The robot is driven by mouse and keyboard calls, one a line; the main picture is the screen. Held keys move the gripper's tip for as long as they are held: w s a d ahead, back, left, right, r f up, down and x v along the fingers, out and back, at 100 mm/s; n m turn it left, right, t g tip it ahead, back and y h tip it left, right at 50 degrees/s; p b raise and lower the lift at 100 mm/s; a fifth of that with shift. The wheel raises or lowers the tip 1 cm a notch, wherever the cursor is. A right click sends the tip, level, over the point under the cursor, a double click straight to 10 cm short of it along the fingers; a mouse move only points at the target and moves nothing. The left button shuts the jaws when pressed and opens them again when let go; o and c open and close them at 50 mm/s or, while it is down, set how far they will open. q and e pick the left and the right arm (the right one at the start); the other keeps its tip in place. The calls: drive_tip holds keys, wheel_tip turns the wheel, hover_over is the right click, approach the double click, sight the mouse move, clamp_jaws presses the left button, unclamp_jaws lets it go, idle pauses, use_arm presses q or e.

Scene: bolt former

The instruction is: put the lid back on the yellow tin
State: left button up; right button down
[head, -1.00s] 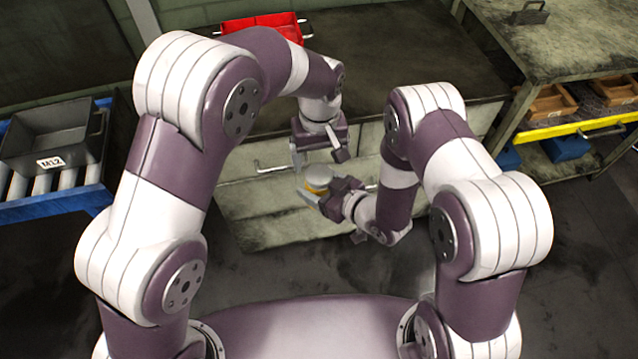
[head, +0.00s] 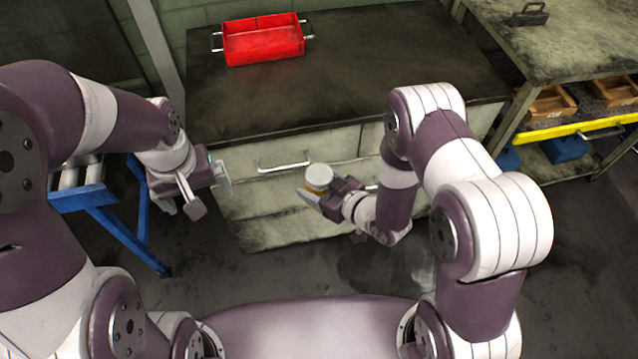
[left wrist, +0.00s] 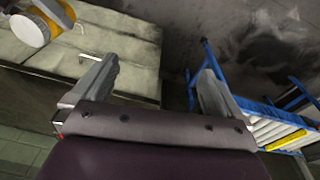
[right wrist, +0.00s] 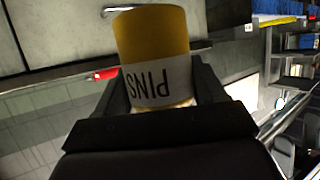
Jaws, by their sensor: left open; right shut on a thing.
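The yellow tin (head: 318,188) is held upright in front of the drawer cabinet by my right gripper (head: 325,193), which is shut on it. In the right wrist view the tin (right wrist: 152,38) is between the fingers, with a white label reading PINS upside down. A round white lid (head: 319,171) sits on top of the tin. Its white face also shows in the left wrist view (left wrist: 30,29). I cannot tell whether it is fully seated. My left gripper (head: 198,196) is open and empty, to the left of the tin and apart from it.
The dark cabinet top (head: 380,75) behind the tin carries a red bin (head: 262,42). A drawer handle (head: 284,165) sticks out close behind the tin. A blue-framed roller stand (head: 140,235) is behind and below my left gripper. A workbench (head: 570,45) stands at the right.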

use_arm(q)
drive_tip(key=s+f+m, duration=0.2)
drive_tip(key=s+m, duration=0.1)
drive_tip(key=shift+s+f, duration=0.1)
drive_tip(key=shift+s, duration=0.1)
